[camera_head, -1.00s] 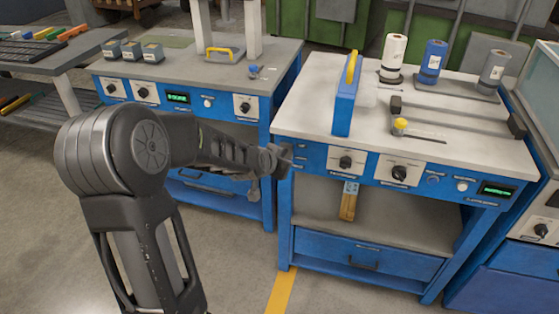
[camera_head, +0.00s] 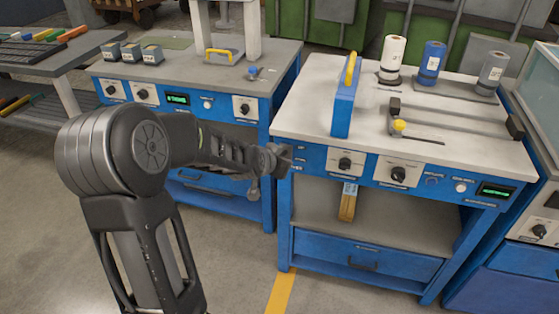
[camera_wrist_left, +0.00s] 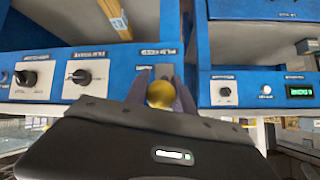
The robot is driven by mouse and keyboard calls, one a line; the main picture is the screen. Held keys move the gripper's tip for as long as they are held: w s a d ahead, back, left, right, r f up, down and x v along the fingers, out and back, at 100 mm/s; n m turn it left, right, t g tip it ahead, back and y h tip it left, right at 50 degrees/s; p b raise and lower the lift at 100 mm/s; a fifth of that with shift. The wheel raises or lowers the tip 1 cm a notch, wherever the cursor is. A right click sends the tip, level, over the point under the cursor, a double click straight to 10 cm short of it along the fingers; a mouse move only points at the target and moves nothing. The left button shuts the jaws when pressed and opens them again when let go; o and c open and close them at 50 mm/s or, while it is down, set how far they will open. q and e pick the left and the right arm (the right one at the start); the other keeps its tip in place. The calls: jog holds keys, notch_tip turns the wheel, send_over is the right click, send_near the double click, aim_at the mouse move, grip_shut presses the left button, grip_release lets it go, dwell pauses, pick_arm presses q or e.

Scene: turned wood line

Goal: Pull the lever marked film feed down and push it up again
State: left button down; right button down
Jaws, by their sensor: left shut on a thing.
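The film feed lever ends in a yellow ball knob (camera_wrist_left: 160,95), seen in the left wrist view in front of the blue panel with a label behind it. My left gripper (camera_wrist_left: 161,92) is shut on this knob, one finger on each side. In the head view my left gripper (camera_head: 287,161) is at the left end of the right-hand bench's blue front panel (camera_head: 318,161) and hides the lever. The lever's shaft and how far it is tilted cannot be made out. My right gripper is not in view.
Dark rotary knobs (camera_head: 345,163) sit on the panel to the right of my gripper. A blue case with a yellow handle (camera_head: 346,98) stands on the benchtop above. A second bench (camera_head: 190,70) stands to the left.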

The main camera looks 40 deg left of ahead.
pick_arm(q)
jog(key=shift+w+a+r, duration=0.1)
jog(key=shift+r, duration=0.1)
dwell(0.5)
jog(key=c, duration=1.1)
grip_release()
jog(key=shift+f, duration=0.1)
jog(key=shift+o, duration=0.2)
jog(key=p+v, duration=0.3)
jog(key=v, duration=0.5)
jog(key=shift+f, duration=0.15)
